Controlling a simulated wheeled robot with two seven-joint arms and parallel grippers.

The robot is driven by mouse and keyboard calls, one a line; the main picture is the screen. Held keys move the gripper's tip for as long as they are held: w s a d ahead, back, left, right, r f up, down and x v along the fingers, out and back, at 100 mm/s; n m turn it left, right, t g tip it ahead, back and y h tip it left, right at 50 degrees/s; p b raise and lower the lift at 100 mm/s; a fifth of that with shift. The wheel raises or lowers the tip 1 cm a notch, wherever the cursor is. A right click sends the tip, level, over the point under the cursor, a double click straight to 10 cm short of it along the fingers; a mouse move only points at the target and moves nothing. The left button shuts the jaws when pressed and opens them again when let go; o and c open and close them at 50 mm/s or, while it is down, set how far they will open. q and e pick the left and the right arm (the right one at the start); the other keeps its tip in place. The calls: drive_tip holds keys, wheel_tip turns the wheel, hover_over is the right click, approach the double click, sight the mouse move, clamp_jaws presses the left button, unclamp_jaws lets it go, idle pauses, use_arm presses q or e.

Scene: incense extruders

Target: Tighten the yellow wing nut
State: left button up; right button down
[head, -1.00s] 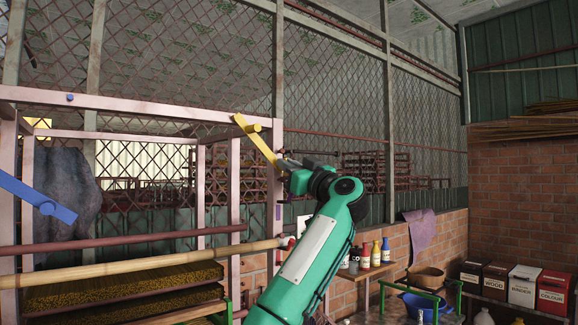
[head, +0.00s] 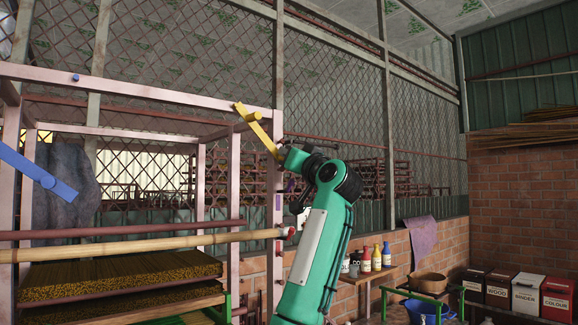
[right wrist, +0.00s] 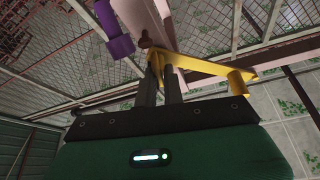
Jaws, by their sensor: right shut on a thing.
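The yellow wing nut (head: 262,134) is a flat bar with a round knob, at the top right corner of the pink frame (head: 150,100). It slants from upper left to lower right. My right gripper (head: 280,154) is at the bar's lower right end. In the right wrist view the yellow bar (right wrist: 205,67) runs right from the fingertips (right wrist: 160,68), and my right gripper is shut on its end. The head view hides the fingers behind my wrist. My left gripper is not in view.
A blue wing nut (head: 38,175) is on the frame's left side. A purple part (right wrist: 115,30) is close to the fingers in the wrist view. A bamboo pole (head: 140,245) crosses below. Bottles (head: 376,257) stand on a shelf at right.

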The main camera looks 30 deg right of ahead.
drive_tip(key=m+h, duration=0.1)
drive_tip(key=m, duration=0.1)
drive_tip(key=m+h, duration=0.1)
drive_tip(key=m, duration=0.2)
drive_tip(key=shift+g+h, duration=0.3)
drive_tip(key=shift+g, duration=0.1)
drive_tip(key=m+h+p, duration=0.1)
drive_tip(key=m, duration=0.2)
drive_tip(key=m+g+h+p, duration=0.1)
drive_tip(key=m, duration=0.2)
drive_tip(key=shift+d+r+g, duration=0.1)
drive_tip(key=shift+r+g, duration=0.05)
drive_tip(key=shift+g, duration=0.15)
drive_tip(key=m+p, duration=0.1)
drive_tip(key=m, duration=0.1)
drive_tip(key=m+g+p, duration=0.1)
drive_tip(key=m, duration=0.1)
drive_tip(key=shift+g+h, duration=0.3)
drive_tip(key=shift+f+m+g+p, duration=0.25)
drive_tip(key=shift+m+g+p, duration=0.4)
drive_tip(key=shift+m, duration=0.65)
drive_tip(key=shift+f, duration=0.1)
drive_tip(key=c, duration=1.5)
unclamp_jaws()
drive_tip(key=shift+d, duration=0.15)
drive_tip(key=shift+s, duration=0.1)
